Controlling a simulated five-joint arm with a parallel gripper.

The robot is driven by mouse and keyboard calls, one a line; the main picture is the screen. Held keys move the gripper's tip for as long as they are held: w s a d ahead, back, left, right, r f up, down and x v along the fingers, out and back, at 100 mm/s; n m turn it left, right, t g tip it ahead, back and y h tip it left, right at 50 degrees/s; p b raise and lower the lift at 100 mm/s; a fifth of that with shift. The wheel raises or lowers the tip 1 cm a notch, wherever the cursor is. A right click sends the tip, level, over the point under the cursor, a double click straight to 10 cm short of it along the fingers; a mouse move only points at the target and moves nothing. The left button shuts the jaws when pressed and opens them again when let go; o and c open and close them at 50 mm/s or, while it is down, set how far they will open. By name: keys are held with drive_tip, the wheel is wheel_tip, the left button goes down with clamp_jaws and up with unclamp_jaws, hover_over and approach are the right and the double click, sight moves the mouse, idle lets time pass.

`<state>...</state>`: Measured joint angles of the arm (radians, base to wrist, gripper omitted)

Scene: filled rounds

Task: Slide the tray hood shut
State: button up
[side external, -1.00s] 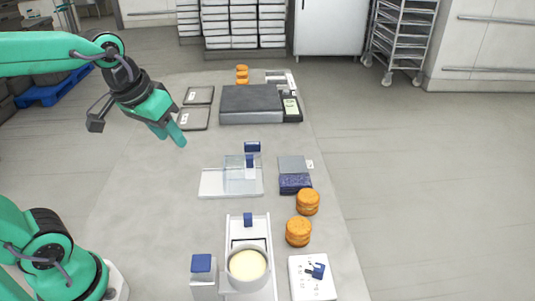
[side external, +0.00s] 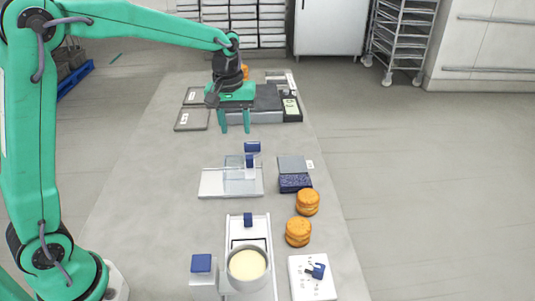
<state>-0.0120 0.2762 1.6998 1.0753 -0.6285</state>
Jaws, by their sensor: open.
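A white tray (side external: 211,184) lies on the table in the middle of the view. A clear hood (side external: 236,177) stands over its right part, and the tray's left part is bare. A blue knob (side external: 250,161) shows at the hood, and a blue block (side external: 252,147) sits just behind it. My gripper (side external: 235,129) points down with its two green fingers apart and nothing between them. It appears above and behind the hood, in front of the grey scale, and is apart from the hood. Its exact height is hard to tell.
The grey scale (side external: 265,117) and two flat dark-rimmed plates (side external: 192,119) are at the back. A blue-filled box (side external: 295,183) and stacked orange rounds (side external: 307,202) stand right of the tray. A cream-filled bowl (side external: 248,264) is in front. The table left of the tray is clear.

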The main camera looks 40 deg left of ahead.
drive_tip(key=n+g, duration=0.1)
drive_tip(key=n, duration=0.1)
hover_over(249, 157)
wheel_tip(249, 157, down, 5)
drive_tip(key=shift+w+f, duration=0.15)
drive_tip(key=shift+f, duration=0.05)
drive_tip(key=shift+f, duration=0.15)
drive_tip(key=shift+f, duration=3.75)
clamp_jaws()
